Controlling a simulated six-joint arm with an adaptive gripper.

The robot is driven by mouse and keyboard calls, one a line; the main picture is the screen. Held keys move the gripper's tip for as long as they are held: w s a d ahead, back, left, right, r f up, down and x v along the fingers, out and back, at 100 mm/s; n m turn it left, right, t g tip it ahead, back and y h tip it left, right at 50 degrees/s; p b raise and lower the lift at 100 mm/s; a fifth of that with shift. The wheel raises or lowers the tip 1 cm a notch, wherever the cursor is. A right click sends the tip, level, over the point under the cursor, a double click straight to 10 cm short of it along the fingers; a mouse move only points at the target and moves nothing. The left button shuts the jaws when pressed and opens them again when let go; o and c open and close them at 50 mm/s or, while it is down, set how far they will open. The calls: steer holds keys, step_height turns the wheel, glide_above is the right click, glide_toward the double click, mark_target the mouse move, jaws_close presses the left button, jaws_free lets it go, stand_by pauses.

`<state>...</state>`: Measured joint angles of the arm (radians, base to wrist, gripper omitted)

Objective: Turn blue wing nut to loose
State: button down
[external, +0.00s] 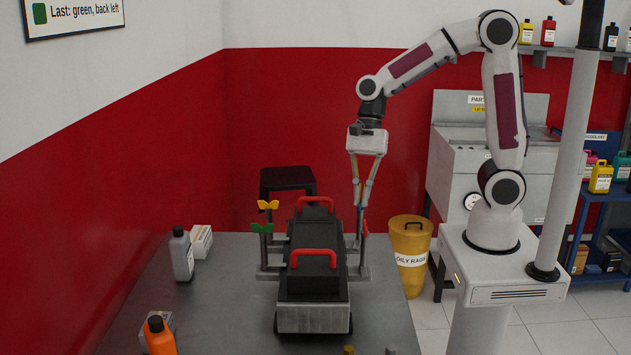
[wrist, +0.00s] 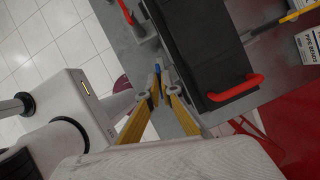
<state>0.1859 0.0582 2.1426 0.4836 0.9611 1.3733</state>
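The engine trainer (external: 312,265) is a dark block with red handles, standing on the grey bench. The blue wing nut (wrist: 157,69) shows as a small blue piece at my fingertips in the wrist view; in the external view it is mostly hidden by the fingers. My gripper (external: 360,204) points down over the trainer's back right post. In the wrist view, its yellow fingers (wrist: 158,88) converge to a narrow gap around the blue piece. I cannot tell whether they touch it. A yellow wing nut (external: 268,205), a green one (external: 262,228) and a red one (external: 364,229) top other posts.
A grey bottle (external: 181,254), a white box (external: 201,241) and an orange bottle (external: 159,336) stand on the bench (external: 225,310) at left. A yellow oily-rags bin (external: 411,275) is right of the bench. A wall sign (external: 75,14) reads "Last: green, back left".

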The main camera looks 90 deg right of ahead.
steer(key=c, duration=2.3)
jaws_free()
steer(key=shift+m, duration=0.5)
steer(key=shift+s+m+t+h, duration=0.1)
steer(key=shift+m+t+h, duration=0.2)
steer(key=shift+m+t, duration=0.65)
steer(key=shift+a+m+h, duration=0.1)
steer(key=shift+m+h, duration=0.3)
steer(key=shift+m, duration=1.35)
